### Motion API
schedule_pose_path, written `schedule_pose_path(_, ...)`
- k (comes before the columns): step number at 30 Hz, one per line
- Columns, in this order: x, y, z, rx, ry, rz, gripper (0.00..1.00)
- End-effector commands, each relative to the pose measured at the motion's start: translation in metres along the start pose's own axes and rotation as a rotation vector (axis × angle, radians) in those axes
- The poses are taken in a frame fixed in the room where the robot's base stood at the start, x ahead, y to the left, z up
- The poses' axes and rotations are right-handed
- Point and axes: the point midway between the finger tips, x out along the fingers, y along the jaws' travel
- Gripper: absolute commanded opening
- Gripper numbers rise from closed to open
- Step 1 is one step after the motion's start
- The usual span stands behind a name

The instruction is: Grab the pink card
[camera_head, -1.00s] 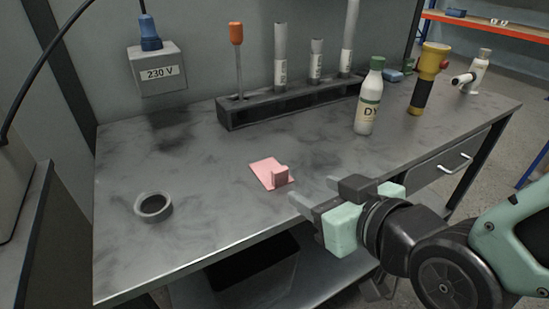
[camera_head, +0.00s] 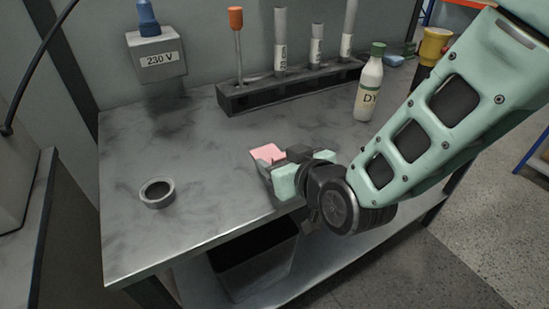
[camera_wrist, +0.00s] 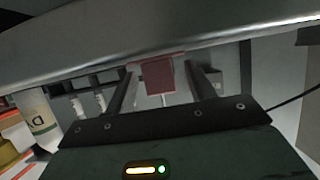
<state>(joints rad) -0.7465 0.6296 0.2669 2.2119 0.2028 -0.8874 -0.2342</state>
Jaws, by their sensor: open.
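The pink card (camera_head: 267,152) lies on the grey worktop near its front edge, with a small raised pink block on it. My gripper (camera_head: 268,165) has come in from the right, and its fingers partly hide the card in the head view. In the wrist view, the raised pink part (camera_wrist: 158,76) shows between the two dark fingers of my gripper (camera_wrist: 162,72), with space on both sides. My gripper is open and not closed on the card. Whether either finger touches it cannot be told.
A grey ring (camera_head: 157,193) lies on the worktop (camera_head: 190,150) to the left. A dark rack (camera_head: 285,90) with tubes and an orange-handled tool (camera_head: 237,45) stands behind. A white bottle with a green cap (camera_head: 369,85) stands back right, close to my arm. A dark bin (camera_head: 255,262) sits below.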

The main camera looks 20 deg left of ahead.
Motion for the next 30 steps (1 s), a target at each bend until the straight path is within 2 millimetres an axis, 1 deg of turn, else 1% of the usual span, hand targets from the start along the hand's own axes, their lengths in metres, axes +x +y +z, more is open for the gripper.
schedule_pose_path(2, 0.003, 0.000, 0.000, 0.000, 0.001, 0.000, 0.55)
schedule_pose_path(7, 0.003, 0.000, 0.000, 0.000, 0.001, -0.001, 0.55)
schedule_pose_path(8, 0.003, 0.000, 0.000, 0.000, 0.001, -0.001, 0.52)
schedule_pose_path(9, 0.003, 0.000, 0.000, 0.000, 0.000, -0.001, 0.41)
schedule_pose_path(11, 0.003, 0.000, 0.000, 0.000, 0.000, -0.001, 0.24)
schedule_pose_path(12, 0.003, 0.000, 0.000, 0.000, 0.000, -0.001, 0.13)
schedule_pose_path(13, 0.003, 0.000, 0.000, 0.000, 0.000, -0.001, 0.07)
schedule_pose_path(20, 0.003, 0.000, 0.000, 0.000, 0.001, -0.001, 0.07)
schedule_pose_path(23, 0.001, 0.000, -0.004, 0.000, 0.002, -0.001, 0.07)
schedule_pose_path(26, -0.003, 0.000, -0.016, 0.000, 0.005, -0.001, 0.07)
schedule_pose_path(30, -0.014, -0.001, -0.042, 0.000, 0.007, -0.001, 0.07)
